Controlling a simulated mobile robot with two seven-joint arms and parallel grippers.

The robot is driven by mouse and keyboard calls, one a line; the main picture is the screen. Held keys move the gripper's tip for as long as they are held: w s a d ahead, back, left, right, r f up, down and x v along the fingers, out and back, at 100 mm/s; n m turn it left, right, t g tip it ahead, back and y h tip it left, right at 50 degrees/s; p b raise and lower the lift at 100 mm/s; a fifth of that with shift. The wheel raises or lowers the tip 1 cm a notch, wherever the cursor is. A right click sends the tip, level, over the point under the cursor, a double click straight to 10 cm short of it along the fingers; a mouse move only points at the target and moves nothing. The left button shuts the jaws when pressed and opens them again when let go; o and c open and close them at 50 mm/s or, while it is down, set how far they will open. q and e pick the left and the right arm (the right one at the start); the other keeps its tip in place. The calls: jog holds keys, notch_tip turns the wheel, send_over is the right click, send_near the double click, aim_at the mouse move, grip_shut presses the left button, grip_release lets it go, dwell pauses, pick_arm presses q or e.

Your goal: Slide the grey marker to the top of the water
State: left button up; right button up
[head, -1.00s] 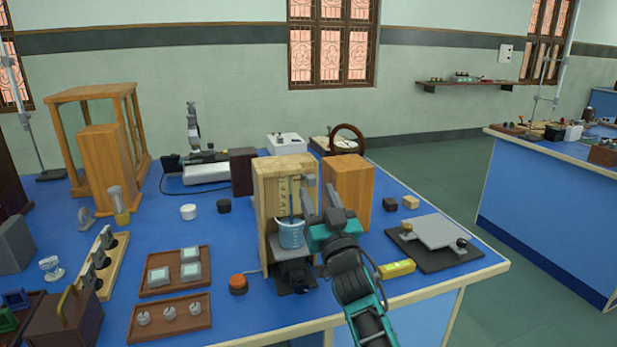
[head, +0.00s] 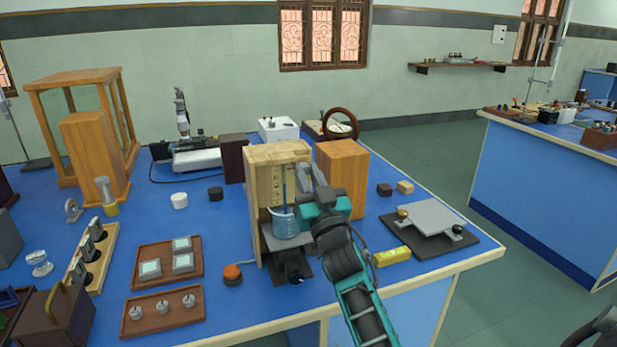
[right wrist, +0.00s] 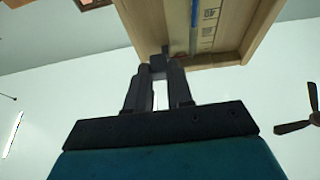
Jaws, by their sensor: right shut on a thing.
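The wooden stand (head: 262,165) with a pale scale board stands near the bench's front edge. A blue tube (head: 284,185) hangs upright in it, its lower end in a glass beaker (head: 286,224) of bluish water. My right gripper (head: 305,175) is at the stand's right side, above beaker height. In the right wrist view, my right gripper (right wrist: 160,74) is shut on the small grey marker (right wrist: 159,62), beside the scale and the blue tube (right wrist: 194,28). The marker is mostly hidden by the fingers in the head view. My left gripper is out of view.
The beaker rests on a dark jack (head: 290,262). A wooden box (head: 343,168) stands close behind my right gripper. A yellow block (head: 392,256) and a grey plate on a dark base (head: 432,218) lie to the right. Trays (head: 150,284) lie to the left.

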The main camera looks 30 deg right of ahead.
grip_shut()
notch_tip(320, 180, down, 4)
jog(key=shift+r+b, duration=0.25)
jog(key=shift+b, duration=0.95)
jog(key=o, duration=0.6)
grip_release()
